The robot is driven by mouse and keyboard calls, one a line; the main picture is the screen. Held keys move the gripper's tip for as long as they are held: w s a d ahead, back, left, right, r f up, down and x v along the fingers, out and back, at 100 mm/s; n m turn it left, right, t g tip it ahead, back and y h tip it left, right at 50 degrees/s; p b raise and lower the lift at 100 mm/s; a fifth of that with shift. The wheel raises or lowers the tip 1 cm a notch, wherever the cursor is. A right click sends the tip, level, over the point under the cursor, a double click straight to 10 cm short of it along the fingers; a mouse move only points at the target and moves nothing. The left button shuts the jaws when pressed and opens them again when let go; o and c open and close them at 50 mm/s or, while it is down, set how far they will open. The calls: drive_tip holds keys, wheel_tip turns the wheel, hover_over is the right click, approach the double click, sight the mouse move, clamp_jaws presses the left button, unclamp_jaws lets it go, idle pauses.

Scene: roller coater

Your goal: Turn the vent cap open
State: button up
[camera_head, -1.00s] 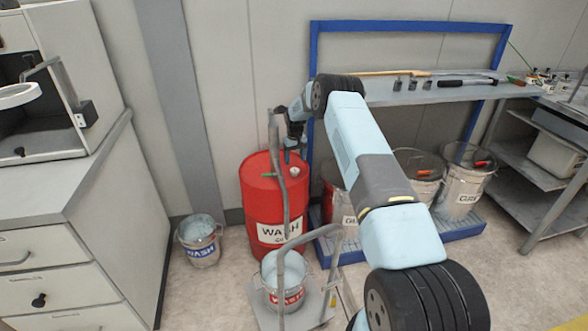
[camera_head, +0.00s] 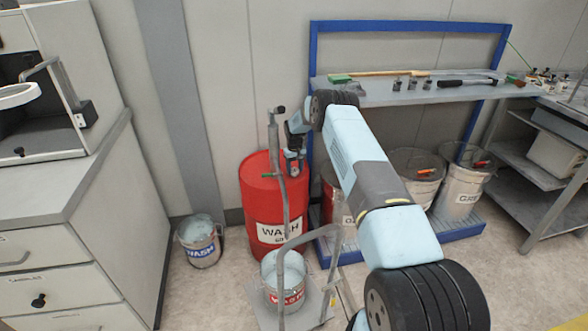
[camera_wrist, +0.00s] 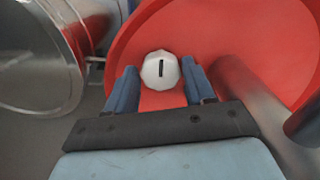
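The vent cap (camera_wrist: 160,70) is a white, many-sided knob with a black slot on its face, on the red drum top (camera_wrist: 140,37). In the wrist view it sits between the tips of my gripper (camera_wrist: 159,83). The two blue fingers are apart, with a narrow gap visible on each side of the cap. The slot runs nearly up and down in that view. In the head view my gripper (camera_head: 293,163) is over the top of the red WASH drum (camera_head: 262,198) and hides the cap.
A grey upright pipe (camera_head: 275,150) with a green-handled tap stands in front of the drum. A WASH bucket (camera_head: 284,278) is below it, and another (camera_head: 199,243) stands left. A blue-framed rack with a grey shelf (camera_head: 380,97) is close right of the arm.

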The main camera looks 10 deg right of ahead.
drive_tip(key=c, duration=0.6)
drive_tip(key=shift+a, duration=0.15)
drive_tip(key=shift+c, duration=0.4)
